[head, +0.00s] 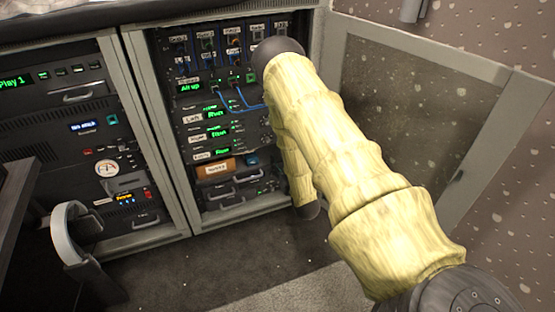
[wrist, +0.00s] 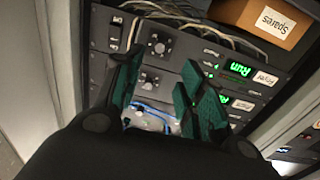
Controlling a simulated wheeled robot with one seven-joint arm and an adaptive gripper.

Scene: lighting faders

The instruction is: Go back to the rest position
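My arm, in a pale yellow sleeve, reaches across the head view from the lower right to the rack and bends back down there. My gripper is hidden behind it in that view. In the wrist view my gripper (wrist: 158,76) has its two green-padded fingers apart, with nothing seen held between them. Behind the fingers is a dark rack panel (wrist: 170,52) with black knobs and a grey part with blue cables. I cannot tell whether the fingers touch the panel.
The right rack (head: 237,205) holds units with green "Run" displays and an orange-brown box (head: 215,168), labelled "Spares" in the wrist view (wrist: 258,20). An open framed door (head: 415,105) stands right of my arm. A left rack (head: 105,165) and a chair (head: 68,232) stand left. Carpet is clear in front.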

